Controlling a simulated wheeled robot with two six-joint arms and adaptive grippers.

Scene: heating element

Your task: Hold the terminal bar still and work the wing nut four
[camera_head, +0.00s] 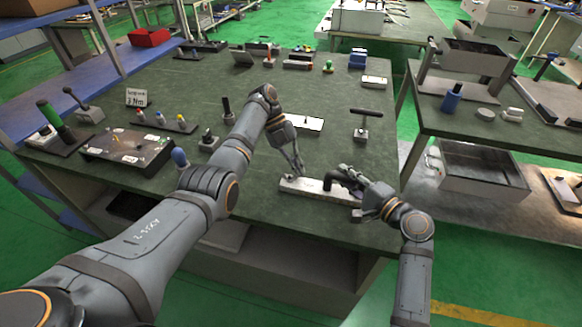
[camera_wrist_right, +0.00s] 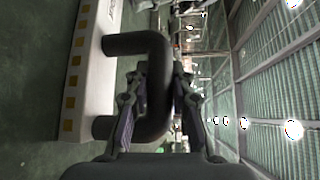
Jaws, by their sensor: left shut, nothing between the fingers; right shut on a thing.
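The terminal bar (camera_head: 312,189) is a long pale block lying on the green bench top. A black U-shaped handle (camera_head: 346,181) stands at its right end. My right gripper (camera_head: 357,188) is shut on this handle. The right wrist view shows the handle (camera_wrist_right: 158,85) between the fingers, and the bar's white side with yellow squares (camera_wrist_right: 88,75). My left gripper (camera_head: 299,173) is shut and empty, its tips just above the bar's left part. A small dark fitting, perhaps the wing nut (camera_head: 290,178), sits beside the tips; its shape is too small to tell.
A white-topped tray (camera_head: 308,123) and a T-handled tool on a block (camera_head: 361,133) stand behind the bar. A dark panel with small knobs (camera_head: 125,153) lies at the left. The bench's front edge is close to the bar.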

